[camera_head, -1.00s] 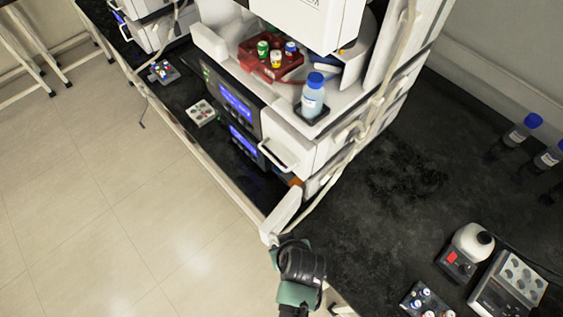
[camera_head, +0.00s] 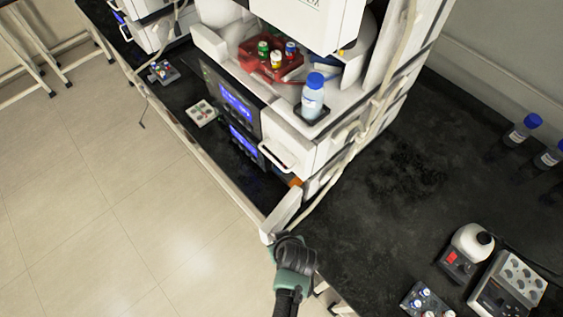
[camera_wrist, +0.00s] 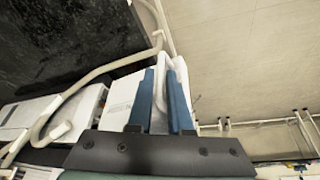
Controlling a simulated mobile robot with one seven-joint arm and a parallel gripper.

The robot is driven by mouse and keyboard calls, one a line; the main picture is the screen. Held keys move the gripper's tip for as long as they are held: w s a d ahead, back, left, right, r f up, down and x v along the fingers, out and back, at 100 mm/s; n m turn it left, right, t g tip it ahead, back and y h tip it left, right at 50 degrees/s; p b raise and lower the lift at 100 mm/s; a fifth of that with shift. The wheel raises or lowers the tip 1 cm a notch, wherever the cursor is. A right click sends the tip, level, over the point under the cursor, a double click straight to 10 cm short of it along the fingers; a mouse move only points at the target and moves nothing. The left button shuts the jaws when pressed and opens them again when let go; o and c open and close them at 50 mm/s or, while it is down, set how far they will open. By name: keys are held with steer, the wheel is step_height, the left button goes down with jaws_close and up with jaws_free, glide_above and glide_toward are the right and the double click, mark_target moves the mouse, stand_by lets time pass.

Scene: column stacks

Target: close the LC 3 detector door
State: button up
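The detector door (camera_head: 284,211) appears as a white panel standing out from the low front of the instrument stack, beside the bench edge. My gripper is at its outer end; in the head view its fingers are hidden by my own wrist. In the wrist view the two blue fingers of my gripper (camera_wrist: 162,72) are a short gap apart. A white panel, likely the door (camera_wrist: 182,68), shows in the gap and behind the right finger. I cannot tell whether the fingers touch or clamp it. A white box with print (camera_wrist: 122,95) is left of the fingers.
The white stack carries a blue-capped bottle (camera_head: 312,97) and a red vial tray (camera_head: 257,66). A pale hose (camera_head: 325,200) runs down beside the door. The black bench (camera_head: 385,220) holds small devices and bottles at right. Open floor (camera_head: 110,210) lies left.

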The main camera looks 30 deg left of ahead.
jaws_close()
stand_by(1.0)
steer(key=shift+a+r, duration=0.1)
steer(key=shift+a, duration=0.05)
